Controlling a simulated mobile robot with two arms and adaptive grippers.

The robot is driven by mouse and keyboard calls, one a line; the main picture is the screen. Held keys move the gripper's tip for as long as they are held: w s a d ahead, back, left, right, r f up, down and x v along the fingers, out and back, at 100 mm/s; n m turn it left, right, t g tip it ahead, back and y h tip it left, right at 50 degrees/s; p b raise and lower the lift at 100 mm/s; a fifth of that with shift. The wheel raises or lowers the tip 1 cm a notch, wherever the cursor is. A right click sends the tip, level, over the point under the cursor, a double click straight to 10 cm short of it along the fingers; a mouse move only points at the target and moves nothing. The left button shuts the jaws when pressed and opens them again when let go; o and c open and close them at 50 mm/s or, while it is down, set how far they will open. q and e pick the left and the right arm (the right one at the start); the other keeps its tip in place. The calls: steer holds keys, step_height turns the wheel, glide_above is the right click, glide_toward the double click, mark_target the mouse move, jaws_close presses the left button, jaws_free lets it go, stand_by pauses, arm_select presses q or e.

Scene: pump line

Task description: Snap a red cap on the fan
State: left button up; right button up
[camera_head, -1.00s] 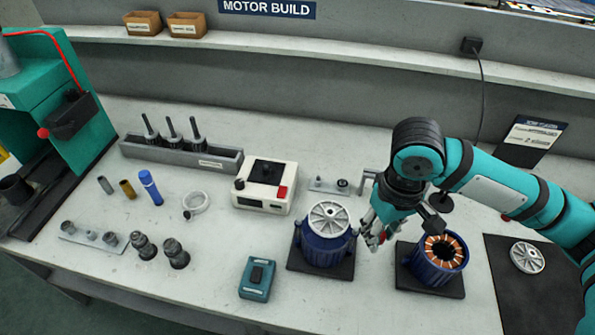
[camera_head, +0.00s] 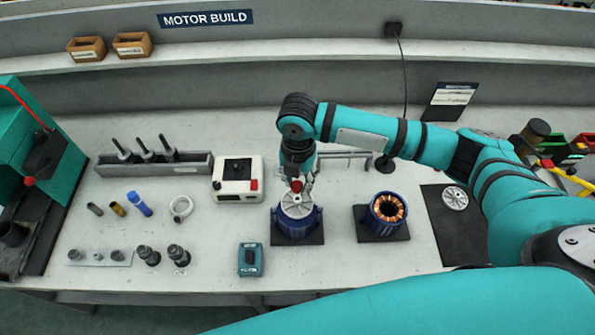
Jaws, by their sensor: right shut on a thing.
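My right gripper (camera_head: 300,186) points down over a blue motor (camera_head: 296,226) with a silver fan (camera_head: 297,206) on its top. The gripper is shut on a small red cap (camera_head: 297,186). The cap is just above the middle of the fan; I cannot tell whether it touches the hub. The fingers hide part of the cap and the rear of the fan. My left gripper is not in view.
A second blue motor (camera_head: 385,212) with open copper windings stands to the right. A loose silver fan (camera_head: 455,198) lies on a dark mat (camera_head: 440,226). A white tester (camera_head: 237,180) is to the left, and a teal box (camera_head: 250,259) is in front.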

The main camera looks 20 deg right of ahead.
mark_target(298, 198)
steer(key=shift+f+b, duration=1)
steer(key=shift+f, duration=0.25)
step_height(298, 198, down, 2)
steer(key=shift+b, duration=1.15)
steer(key=shift+r+p, duration=0.1)
steer(key=shift+p, duration=0.4)
steer(key=shift+f, duration=0.65)
stand_by(0.5)
steer(key=shift+f, duration=0.25)
stand_by(0.8)
steer(key=o, duration=1)
steer(key=shift+r, duration=0.1)
